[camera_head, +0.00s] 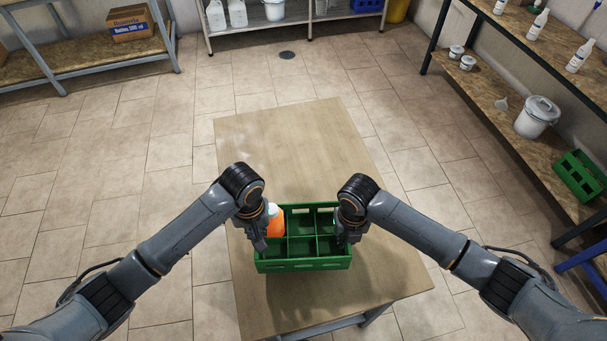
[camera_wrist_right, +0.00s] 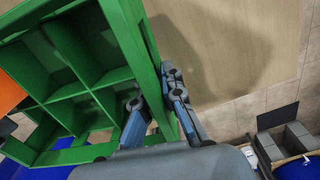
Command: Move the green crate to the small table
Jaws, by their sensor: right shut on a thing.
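The green crate (camera_head: 303,265) has several compartments and is level between my two grippers, over the near part of a wooden table (camera_head: 290,140). I cannot tell whether its base touches the table. An orange bottle with a white cap (camera_head: 275,222) stands in its back left compartment. My right gripper (camera_head: 344,238) is shut on the crate's right wall; in the right wrist view its fingers (camera_wrist_right: 158,92) lie on both sides of the green wall (camera_wrist_right: 142,50). My left gripper (camera_head: 260,238) is at the crate's left wall; its fingertips are partly hidden, so its grip is unclear.
A second green crate (camera_head: 580,178) and a grey bucket (camera_head: 537,117) are on the right shelf (camera_head: 500,130). A left shelf (camera_head: 80,60) holds a cardboard box (camera_head: 131,22). The table behind the crate is bare. Tiled floor (camera_head: 130,150) is open to the left.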

